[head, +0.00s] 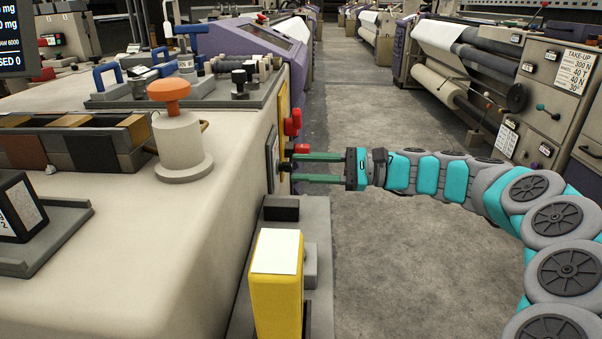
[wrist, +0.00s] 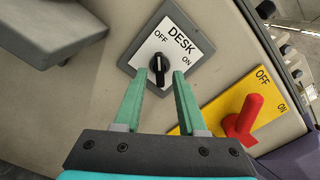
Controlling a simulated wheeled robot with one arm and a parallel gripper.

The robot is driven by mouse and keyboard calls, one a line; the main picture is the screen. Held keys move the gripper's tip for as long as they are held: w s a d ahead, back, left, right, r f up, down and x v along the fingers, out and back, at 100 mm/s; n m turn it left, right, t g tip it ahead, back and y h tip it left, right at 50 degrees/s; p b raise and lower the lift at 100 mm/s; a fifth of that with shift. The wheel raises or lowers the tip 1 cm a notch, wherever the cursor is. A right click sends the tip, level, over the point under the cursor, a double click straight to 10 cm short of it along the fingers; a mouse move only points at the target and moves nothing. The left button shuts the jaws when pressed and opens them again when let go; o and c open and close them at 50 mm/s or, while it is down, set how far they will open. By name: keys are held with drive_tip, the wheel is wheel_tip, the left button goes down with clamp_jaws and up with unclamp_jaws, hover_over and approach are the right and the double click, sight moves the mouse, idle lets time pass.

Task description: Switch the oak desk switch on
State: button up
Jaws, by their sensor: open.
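The desk switch (wrist: 158,62) is a black rotary knob on a white plate with a grey rim, marked DESK, OFF and ON. In the wrist view its knob stands nearly upright in the picture, with OFF at its upper left and ON at its right. I cannot tell for sure which mark it points to. In the head view the plate (head: 272,160) shows edge-on on the side of the beige machine. My gripper (wrist: 163,76) has two green fingers, open, with their tips on either side of the knob. It also reaches the plate from the right in the head view (head: 292,168).
A red lever (wrist: 243,118) on a yellow plate marked OFF and ON sits just right of my fingers. A grey bracket (wrist: 52,35) juts out at upper left. A yellow box (head: 276,290) stands on a grey ledge below. The aisle floor (head: 370,240) is clear.

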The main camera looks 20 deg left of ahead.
drive_tip(key=shift+s+a+r, duration=0.1)
drive_tip(key=shift+a, duration=0.3)
drive_tip(key=shift+p, duration=0.4)
drive_tip(key=shift+s, duration=0.1)
clamp_jaws()
